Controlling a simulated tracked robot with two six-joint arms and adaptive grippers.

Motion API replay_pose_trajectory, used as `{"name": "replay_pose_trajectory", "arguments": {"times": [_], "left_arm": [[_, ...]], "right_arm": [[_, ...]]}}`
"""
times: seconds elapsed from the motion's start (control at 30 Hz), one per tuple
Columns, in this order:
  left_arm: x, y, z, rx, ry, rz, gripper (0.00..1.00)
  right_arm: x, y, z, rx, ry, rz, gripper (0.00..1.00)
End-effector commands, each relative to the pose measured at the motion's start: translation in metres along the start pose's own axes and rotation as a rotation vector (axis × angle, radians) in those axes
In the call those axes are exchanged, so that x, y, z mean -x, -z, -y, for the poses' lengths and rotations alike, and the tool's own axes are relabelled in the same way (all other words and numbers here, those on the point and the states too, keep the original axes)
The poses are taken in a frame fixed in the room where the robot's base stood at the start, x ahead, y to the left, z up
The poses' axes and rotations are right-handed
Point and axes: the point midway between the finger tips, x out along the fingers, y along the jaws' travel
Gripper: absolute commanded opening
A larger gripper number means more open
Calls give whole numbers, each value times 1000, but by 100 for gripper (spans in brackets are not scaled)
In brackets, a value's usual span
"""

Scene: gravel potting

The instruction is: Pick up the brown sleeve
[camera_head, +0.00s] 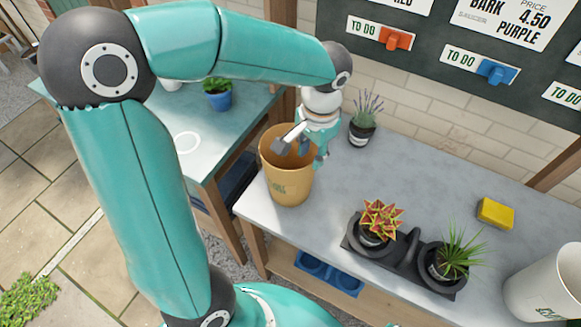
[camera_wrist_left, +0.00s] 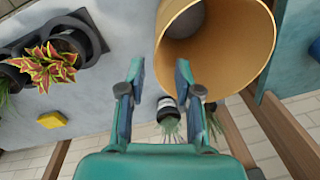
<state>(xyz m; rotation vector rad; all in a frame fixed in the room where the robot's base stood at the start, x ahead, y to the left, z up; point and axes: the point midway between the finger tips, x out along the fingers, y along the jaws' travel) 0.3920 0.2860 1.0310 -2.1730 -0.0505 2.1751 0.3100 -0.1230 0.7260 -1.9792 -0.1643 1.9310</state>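The brown sleeve (camera_head: 288,186) is a tan, open-topped pot with dark lettering, standing upright at the left end of the grey bench. In the left wrist view its wide mouth and wall (camera_wrist_left: 236,62) fill the upper right. My left gripper (camera_head: 302,150) is at the sleeve's right-hand rim, pointing down. In the left wrist view its fingers (camera_wrist_left: 158,72) are apart, one on each side of the near rim edge, with a visible gap to the wall. One finger overlaps the mouth; the other is outside. My right gripper is not in view.
A lavender pot (camera_head: 363,130) stands close behind the gripper. A black tray (camera_head: 400,262) holds a red succulent (camera_head: 382,218) and a spiky plant (camera_head: 453,257). A yellow sponge (camera_head: 495,213) and a white pot (camera_head: 548,287) are at right. Bare bench lies between.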

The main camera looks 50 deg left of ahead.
Motion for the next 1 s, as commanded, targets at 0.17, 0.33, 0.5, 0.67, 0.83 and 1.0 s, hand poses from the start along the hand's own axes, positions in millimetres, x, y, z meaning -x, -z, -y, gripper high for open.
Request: {"name": "replay_pose_trajectory", "arguments": {"times": [0.17,0.33,0.5,0.67,0.83,1.0], "left_arm": [[-13,0,0,0,0,1,33],[-26,-1,-3,-1,-1,4,33],[-52,-1,-5,0,0,5,33],[-64,0,-5,1,0,1,33],[-66,0,-5,1,0,-1,33],[-65,0,-5,1,0,-1,13]], "right_arm": [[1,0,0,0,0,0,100],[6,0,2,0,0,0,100],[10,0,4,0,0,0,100],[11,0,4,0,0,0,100],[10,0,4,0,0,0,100],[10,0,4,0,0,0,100]]}}
